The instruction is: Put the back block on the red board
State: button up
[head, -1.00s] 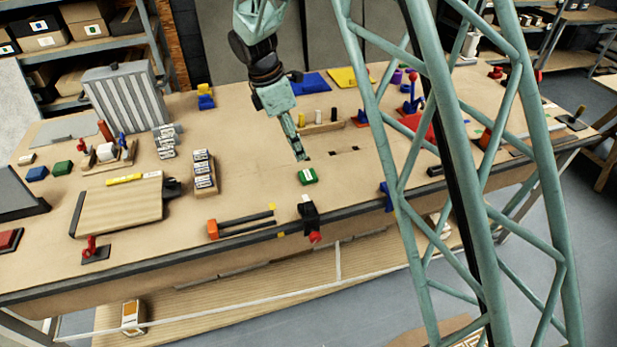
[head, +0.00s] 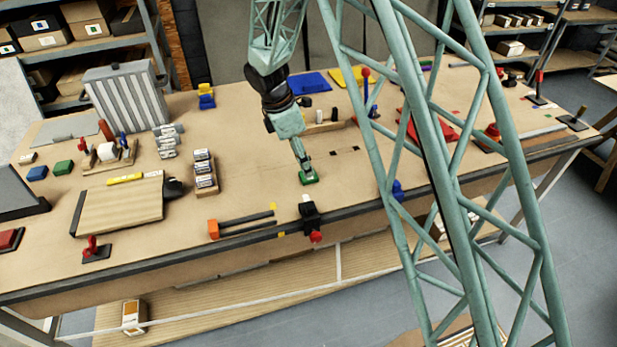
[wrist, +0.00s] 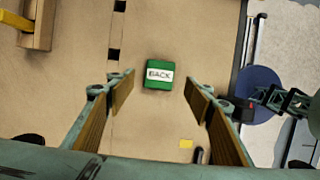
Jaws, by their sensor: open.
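The back block (wrist: 159,74) is green with a white label reading BACK. In the wrist view it lies on the tabletop between the open finger pads, near their tips. My gripper (wrist: 160,88) is open and empty, pointing down at it. In the head view my gripper (head: 303,163) is right at the green block (head: 309,181) and covers part of it. I cannot tell the remaining height above it. The red board (head: 447,132) lies to the right on the table, partly hidden behind my lattice column.
A wooden rack with pegs (head: 322,127) stands behind my gripper. A black clamp with a red knob (head: 311,218) sits at the front table edge, near the block. Dark slots (head: 345,151) mark the table to the right. The table left of the block has free room.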

jog(key=shift+f, duration=0.25)
jog(key=shift+x, duration=2.55)
jog(key=c, duration=0.9)
